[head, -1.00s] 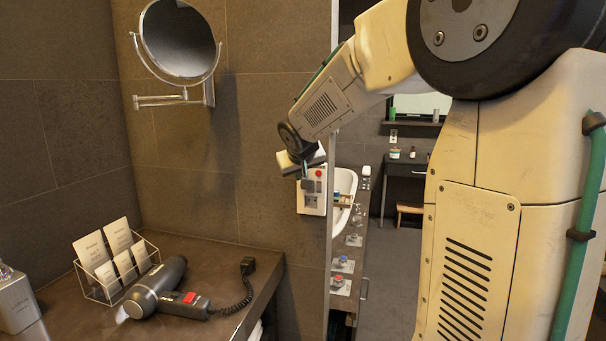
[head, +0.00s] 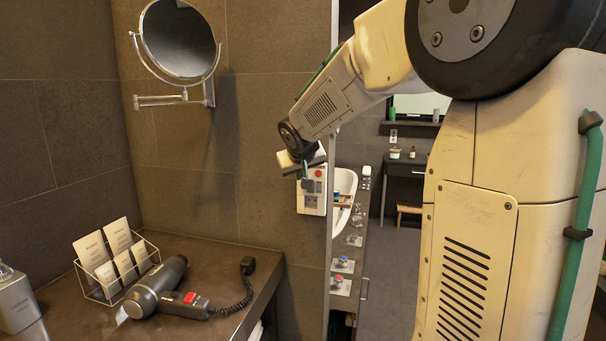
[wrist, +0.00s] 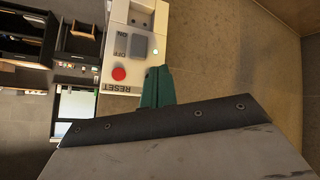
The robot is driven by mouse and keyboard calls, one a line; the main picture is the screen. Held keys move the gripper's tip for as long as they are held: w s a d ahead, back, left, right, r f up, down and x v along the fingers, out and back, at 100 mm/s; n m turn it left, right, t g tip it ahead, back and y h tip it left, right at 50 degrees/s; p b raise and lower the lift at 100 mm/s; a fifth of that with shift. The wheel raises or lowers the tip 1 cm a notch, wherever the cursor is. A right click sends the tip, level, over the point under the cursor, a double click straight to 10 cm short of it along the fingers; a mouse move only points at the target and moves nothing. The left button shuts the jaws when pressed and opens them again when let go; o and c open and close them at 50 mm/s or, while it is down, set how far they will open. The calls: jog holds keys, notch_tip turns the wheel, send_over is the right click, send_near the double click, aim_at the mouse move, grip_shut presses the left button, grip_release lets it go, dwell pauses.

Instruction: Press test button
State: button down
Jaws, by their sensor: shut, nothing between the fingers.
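A white wall panel (head: 311,203) is mounted on the tiled wall beside the mirror edge. It also shows in the wrist view (wrist: 113,70), turned on its side. It carries a round red button (wrist: 119,74) near the word RESET, a grey rocker (wrist: 139,46) near ON and OFF lettering, a small pale light (wrist: 156,51) and a socket at its far end. No label reading TEST is legible. My gripper (wrist: 157,70) is shut and empty, its green fingertips close to the panel beside the rocker and red button. Contact cannot be told. In the head view my gripper (head: 305,172) partly covers the panel.
A dark counter (head: 215,262) below left holds a hair dryer (head: 165,290) with a coiled cord, a wire rack of cards (head: 115,265) and a metal dispenser (head: 15,300). A round mirror (head: 180,40) sticks out from the wall above. The space between mirror and counter is clear.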

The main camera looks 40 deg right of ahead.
jog(key=shift+w+d, duration=0.2)
jog(key=shift+d, duration=0.05)
jog(key=shift+w+d, duration=0.2)
jog(key=shift+d, duration=0.1)
dwell(0.6)
jog(key=shift+a, duration=0.1)
jog(key=shift+s+a, duration=0.45)
jog(key=shift+a, duration=0.1)
dwell(0.4)
jog(key=s+a, duration=0.1)
jog(key=a, duration=0.1)
jog(key=s+a, duration=0.2)
dwell(0.3)
jog(key=shift+s, duration=0.1)
dwell(1.1)
